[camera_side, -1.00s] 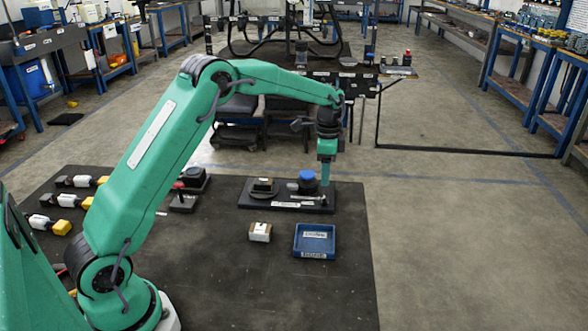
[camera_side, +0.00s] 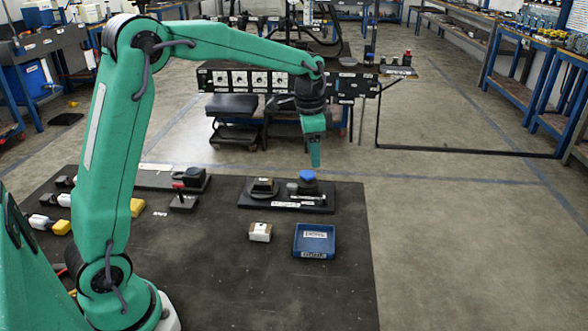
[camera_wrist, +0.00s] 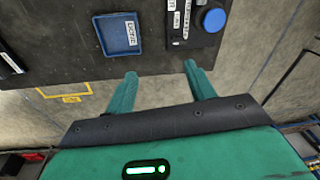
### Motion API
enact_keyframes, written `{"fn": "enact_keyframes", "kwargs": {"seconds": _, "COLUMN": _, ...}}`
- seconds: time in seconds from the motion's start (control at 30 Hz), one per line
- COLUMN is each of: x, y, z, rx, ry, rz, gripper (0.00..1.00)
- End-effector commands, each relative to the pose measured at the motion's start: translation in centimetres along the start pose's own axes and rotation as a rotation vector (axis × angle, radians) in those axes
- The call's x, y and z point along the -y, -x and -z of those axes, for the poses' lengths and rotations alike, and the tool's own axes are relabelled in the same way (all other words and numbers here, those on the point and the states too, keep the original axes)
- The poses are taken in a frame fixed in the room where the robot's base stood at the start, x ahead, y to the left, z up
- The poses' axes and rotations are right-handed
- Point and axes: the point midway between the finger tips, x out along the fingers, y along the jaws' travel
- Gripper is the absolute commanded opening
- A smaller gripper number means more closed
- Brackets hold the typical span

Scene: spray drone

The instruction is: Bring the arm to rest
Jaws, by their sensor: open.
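My gripper (camera_side: 315,160) hangs in the air above the back edge of the black work mat (camera_side: 200,285), above the dark plate with the blue-capped part. In the wrist view its two green fingers (camera_wrist: 160,80) stand apart with nothing between them. The dark plate (camera_side: 270,207) carries a blue round cap (camera_side: 307,175) and a dark block. The blue tray (camera_side: 315,241) lies in front of it and looks empty; it also shows in the wrist view (camera_wrist: 117,36). The gripper touches none of these.
A small white-and-brown block (camera_side: 260,232) sits left of the tray. A black holder with a red-topped lever (camera_side: 184,200) and several white-and-yellow parts (camera_side: 60,226) lie further left. The mat's front right is clear.

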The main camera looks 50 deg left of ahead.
Motion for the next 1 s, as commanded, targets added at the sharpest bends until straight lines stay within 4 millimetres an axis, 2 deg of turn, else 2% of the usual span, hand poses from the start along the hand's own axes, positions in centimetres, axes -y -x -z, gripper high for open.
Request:
{"fn": "enact_keyframes", "kwargs": {"seconds": 0.03, "x": -0.7, "y": 1.1, "z": -0.5, "rx": -0.013, "ry": 0.018, "rz": 0.010, "gripper": 0.55}}
{"fn": "enact_keyframes", "kwargs": {"seconds": 0.2, "x": -2.8, "y": 3.8, "z": -2.5, "rx": -0.049, "ry": 0.090, "rz": 0.033, "gripper": 0.55}}
{"fn": "enact_keyframes", "kwargs": {"seconds": 0.5, "x": -6.9, "y": 7.3, "z": -6.4, "rx": -0.118, "ry": 0.213, "rz": 0.067, "gripper": 0.55}}
{"fn": "enact_keyframes", "kwargs": {"seconds": 0.73, "x": -10.0, "y": 8.9, "z": -9.7, "rx": -0.175, "ry": 0.310, "rz": 0.086, "gripper": 0.55}}
{"fn": "enact_keyframes", "kwargs": {"seconds": 1.0, "x": -13.6, "y": 9.5, "z": -13.7, "rx": -0.245, "ry": 0.420, "rz": 0.098, "gripper": 0.55}}
